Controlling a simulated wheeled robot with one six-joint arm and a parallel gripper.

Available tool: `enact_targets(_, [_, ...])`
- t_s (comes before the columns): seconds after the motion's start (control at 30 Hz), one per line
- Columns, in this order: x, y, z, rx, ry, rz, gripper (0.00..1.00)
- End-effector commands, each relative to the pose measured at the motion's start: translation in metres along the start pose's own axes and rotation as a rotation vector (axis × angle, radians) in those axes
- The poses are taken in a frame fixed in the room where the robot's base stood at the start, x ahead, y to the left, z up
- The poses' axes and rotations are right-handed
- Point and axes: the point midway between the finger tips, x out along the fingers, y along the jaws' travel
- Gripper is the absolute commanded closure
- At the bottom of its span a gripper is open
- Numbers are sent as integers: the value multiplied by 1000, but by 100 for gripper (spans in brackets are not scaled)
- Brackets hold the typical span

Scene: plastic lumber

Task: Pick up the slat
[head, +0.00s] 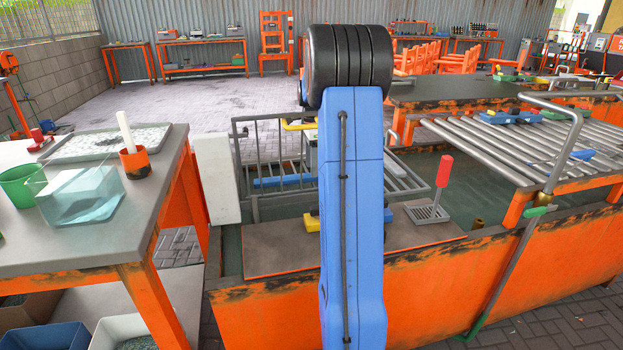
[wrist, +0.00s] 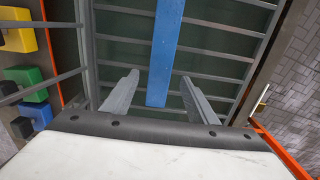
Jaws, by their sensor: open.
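The slat is a long flat blue bar. In the wrist view the slat (wrist: 165,45) lies across the grey bars of a metal rack (wrist: 220,53), running from the top edge down to its near end between my fingers. My gripper (wrist: 159,78) is open, with one grey finger on each side of the slat and a gap on both sides. How far the fingers are above the slat is hard to tell. In the head view part of the slat (head: 283,181) shows on the rack, left of my blue arm, which hides the rest and my gripper.
Yellow, green and blue blocks (wrist: 35,85) sit left of the rack in the wrist view. A roller table (head: 520,145) is at the right, a worktable (head: 90,245) at the left.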

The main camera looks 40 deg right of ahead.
Motion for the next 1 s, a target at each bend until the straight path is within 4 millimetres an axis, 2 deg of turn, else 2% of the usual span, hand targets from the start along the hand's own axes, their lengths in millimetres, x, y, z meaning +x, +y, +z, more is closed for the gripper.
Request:
enact_targets(0.1, [17, 1, 1, 0, 0, 3, 47])
enact_targets(0.2, [25, 0, 1, 0, 0, 1, 47])
enact_targets(0.5, [28, 0, 1, 0, 0, 0, 47])
enact_targets(0.7, [28, 0, 1, 0, 0, 0, 95])
enact_targets(1.0, [26, 0, 1, 0, 0, -1, 97])
